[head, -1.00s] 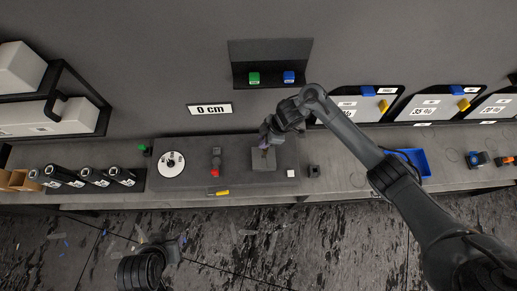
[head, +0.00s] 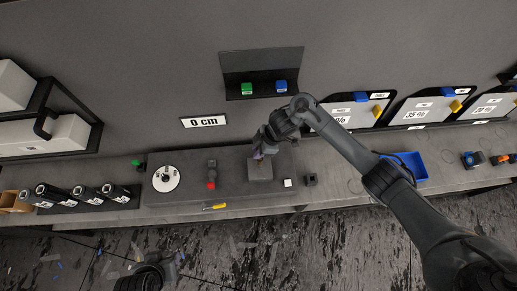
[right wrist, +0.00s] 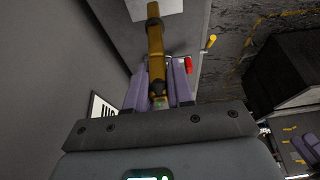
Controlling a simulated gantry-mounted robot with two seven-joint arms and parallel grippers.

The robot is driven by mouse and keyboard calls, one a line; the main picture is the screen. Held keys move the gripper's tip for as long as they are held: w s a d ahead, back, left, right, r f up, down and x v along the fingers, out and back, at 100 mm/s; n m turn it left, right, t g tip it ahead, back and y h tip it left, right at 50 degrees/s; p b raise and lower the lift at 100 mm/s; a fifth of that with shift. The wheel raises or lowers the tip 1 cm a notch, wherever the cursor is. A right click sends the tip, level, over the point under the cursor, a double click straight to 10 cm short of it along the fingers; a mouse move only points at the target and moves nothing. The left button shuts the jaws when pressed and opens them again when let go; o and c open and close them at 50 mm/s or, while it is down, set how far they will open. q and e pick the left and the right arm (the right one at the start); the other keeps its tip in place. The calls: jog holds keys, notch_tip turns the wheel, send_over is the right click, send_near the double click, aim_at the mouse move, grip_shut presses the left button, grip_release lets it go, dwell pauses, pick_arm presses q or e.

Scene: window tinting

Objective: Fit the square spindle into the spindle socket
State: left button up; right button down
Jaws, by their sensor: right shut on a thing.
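My right gripper (head: 258,153) is just above a grey block (head: 259,172) on the dark mat. In the right wrist view its purple fingers (right wrist: 158,90) are shut on a brass-coloured bar, which looks like the square spindle (right wrist: 155,45). The bar's far end points at a pale square face (right wrist: 155,8), probably the block's top. No socket opening can be made out, and I cannot tell whether the bar touches the block. My left gripper (head: 178,257) is low at the front, over the floor, too small to read.
The dark mat (head: 235,160) also holds a white disc (head: 166,179), a red-tipped tool (head: 211,174) and a small white square (head: 288,183). A yellow tool (head: 215,206) lies at the front edge. A blue tray (head: 412,165) stands to the right, beyond my right arm.

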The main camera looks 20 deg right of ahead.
jog(key=shift+f+b, duration=1.15)
jog(key=shift+f, duration=0.85)
jog(key=shift+r, duration=0.1)
jog(key=shift+p, duration=0.45)
dwell(0.4)
dwell(0.5)
